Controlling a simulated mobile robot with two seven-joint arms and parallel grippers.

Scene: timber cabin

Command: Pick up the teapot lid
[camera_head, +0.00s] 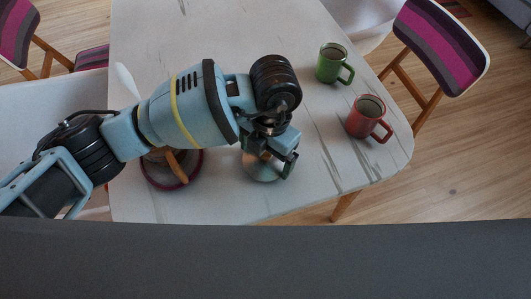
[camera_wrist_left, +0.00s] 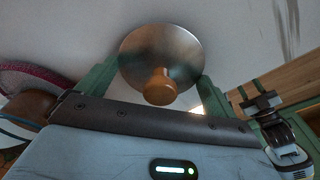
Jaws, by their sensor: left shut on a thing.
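The teapot lid (camera_head: 262,170) is a round, shiny metal disc at the right part of the table, partly hidden under my left gripper (camera_head: 268,155). In the left wrist view the lid (camera_wrist_left: 160,45) shows its wooden knob toward the camera. The green fingers of my left gripper (camera_wrist_left: 155,88) stand on either side of the lid, and it is shut on the lid. I cannot tell whether the lid is clear of the table. No teapot can be made out. My right gripper is not seen in the head view.
A green mug (camera_head: 330,66) and a red mug (camera_head: 366,118) stand right of the gripper. A dark-red-rimmed round item (camera_head: 148,178) with a wooden piece lies partly under my left arm. The white table (camera_head: 210,30) is clear at the back. Chairs with striped cushions (camera_head: 440,45) surround it.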

